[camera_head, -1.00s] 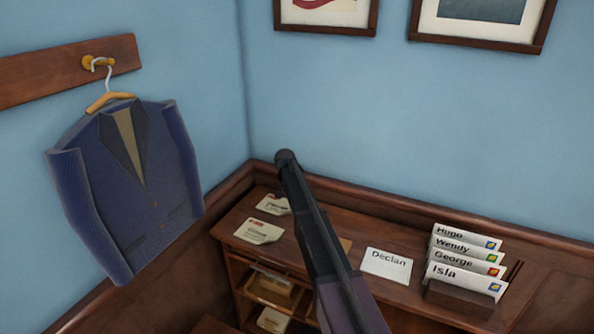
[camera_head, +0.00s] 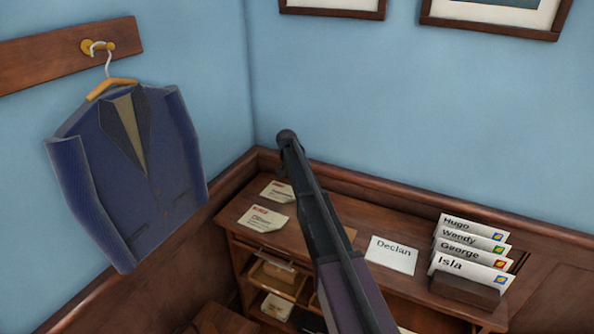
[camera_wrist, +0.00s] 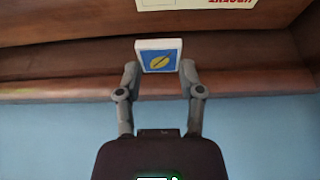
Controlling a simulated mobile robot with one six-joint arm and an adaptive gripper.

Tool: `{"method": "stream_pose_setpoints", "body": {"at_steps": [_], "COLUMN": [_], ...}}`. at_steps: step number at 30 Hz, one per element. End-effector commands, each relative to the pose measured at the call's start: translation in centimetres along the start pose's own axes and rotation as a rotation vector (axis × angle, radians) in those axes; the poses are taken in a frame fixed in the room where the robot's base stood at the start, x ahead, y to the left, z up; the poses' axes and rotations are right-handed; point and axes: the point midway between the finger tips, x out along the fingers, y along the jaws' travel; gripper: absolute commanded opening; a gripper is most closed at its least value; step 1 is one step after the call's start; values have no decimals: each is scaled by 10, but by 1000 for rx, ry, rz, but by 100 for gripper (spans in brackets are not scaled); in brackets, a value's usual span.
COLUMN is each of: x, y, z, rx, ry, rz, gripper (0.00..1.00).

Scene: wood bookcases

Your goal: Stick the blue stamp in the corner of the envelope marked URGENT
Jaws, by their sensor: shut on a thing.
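In the wrist view my gripper (camera_wrist: 158,70) is shut on the blue stamp (camera_wrist: 160,56), a small square with a yellow emblem and white edge. It holds the stamp face toward the camera, in front of the wood ledge. A cream envelope (camera_wrist: 195,4) shows at the top edge, cut off, with red upside-down lettering that looks like URGENT. In the head view two cream envelopes with red marks, one nearer (camera_head: 263,218) and one farther back (camera_head: 277,191), lie on the desk top; their words are too small to read. My arm hides the gripper there.
A white Declan card (camera_head: 391,255) lies right of my arm. A wooden holder (camera_head: 465,289) keeps several upright named envelopes at the right. Open compartments (camera_head: 276,281) sit below the desk top. A blue jacket (camera_head: 140,190) hangs at left; walls close the corner behind.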

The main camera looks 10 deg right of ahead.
Motion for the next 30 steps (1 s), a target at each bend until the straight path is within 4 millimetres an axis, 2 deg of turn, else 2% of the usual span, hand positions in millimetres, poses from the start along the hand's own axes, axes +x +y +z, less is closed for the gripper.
{"method": "stream_pose_setpoints", "body": {"at_steps": [30], "x": [67], "y": [2], "z": [26], "rx": [2], "ry": [0], "rz": [1], "gripper": [31]}}
